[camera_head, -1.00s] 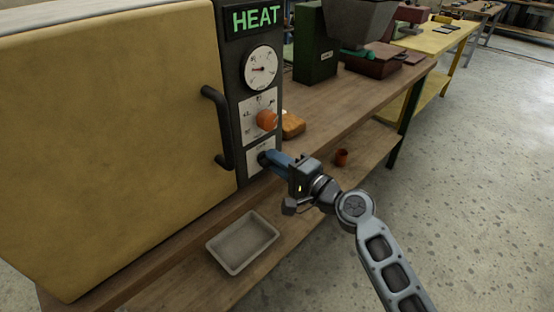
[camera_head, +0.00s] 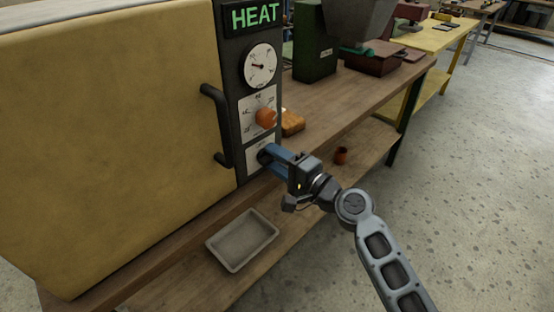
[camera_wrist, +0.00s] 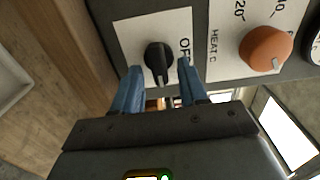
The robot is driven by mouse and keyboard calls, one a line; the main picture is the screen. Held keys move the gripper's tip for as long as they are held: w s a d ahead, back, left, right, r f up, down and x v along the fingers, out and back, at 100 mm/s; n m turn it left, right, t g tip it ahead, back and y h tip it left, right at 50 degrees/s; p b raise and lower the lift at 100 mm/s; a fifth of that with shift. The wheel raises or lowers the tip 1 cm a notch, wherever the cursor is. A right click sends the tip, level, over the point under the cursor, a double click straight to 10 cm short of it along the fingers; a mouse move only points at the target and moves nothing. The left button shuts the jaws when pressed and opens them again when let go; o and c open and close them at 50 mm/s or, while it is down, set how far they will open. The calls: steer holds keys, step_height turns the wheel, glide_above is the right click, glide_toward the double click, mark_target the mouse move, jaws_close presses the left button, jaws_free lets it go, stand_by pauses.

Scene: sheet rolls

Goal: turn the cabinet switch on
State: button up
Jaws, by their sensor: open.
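The cabinet (camera_head: 120,130) is a large tan box with a dark control strip on its right side. The switch (camera_wrist: 159,58) is a black knob on a white plate (camera_wrist: 128,40), with partly visible "OFF" lettering beside it in the wrist view. My gripper (camera_wrist: 160,80) is open, with one blue finger on each side of the knob. A gap shows at both sides, and contact cannot be made out. In the head view my gripper (camera_head: 267,155) is at the lowest plate of the strip, and its fingers mostly hide the switch.
An orange knob (camera_head: 266,117) and a round gauge (camera_head: 260,66) sit above the switch, under a lit green HEAT sign (camera_head: 255,15). A black door handle (camera_head: 216,125) stands out to the left. A grey tray (camera_head: 243,242) lies below on the lower shelf.

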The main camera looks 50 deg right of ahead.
steer(key=shift+s, duration=0.1)
steer(key=s+b, duration=0.1)
steer(key=s, duration=0.6)
steer(key=shift+s+b, duration=0.3)
steer(key=shift+s, duration=0.05)
